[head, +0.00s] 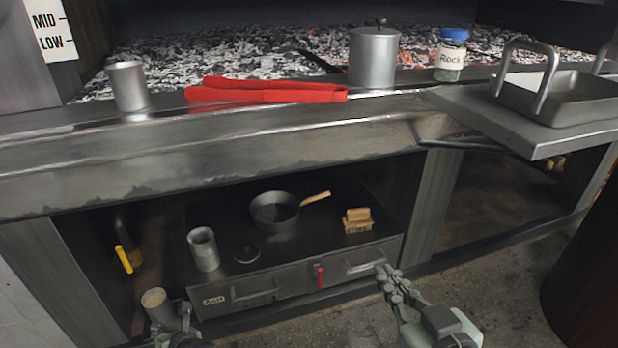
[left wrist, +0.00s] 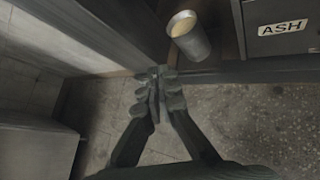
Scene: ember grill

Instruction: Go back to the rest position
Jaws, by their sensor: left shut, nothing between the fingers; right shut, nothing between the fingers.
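My left gripper (head: 180,333) is at the bottom left of the head view, partly cut off by the frame edge. In the left wrist view its fingers (left wrist: 157,88) are closed together and empty, over the floor in front of the grill's lower edge. A metal cup with pale contents (left wrist: 187,36) stands just beyond the fingertips; it also shows in the head view (head: 158,308). My right gripper (head: 386,274) is shut and empty, in front of the drawer unit in the head view. I cannot tell whether it touches the drawer front.
The lower shelf holds a pan (head: 274,211), a grey cylinder (head: 203,250) and a wooden block (head: 357,220). Drawers (head: 250,292) sit below. Red tongs (head: 265,94), a lidded pot (head: 373,60), a jar (head: 451,60) and a tray (head: 560,100) are above. The floor (head: 500,290) is clear.

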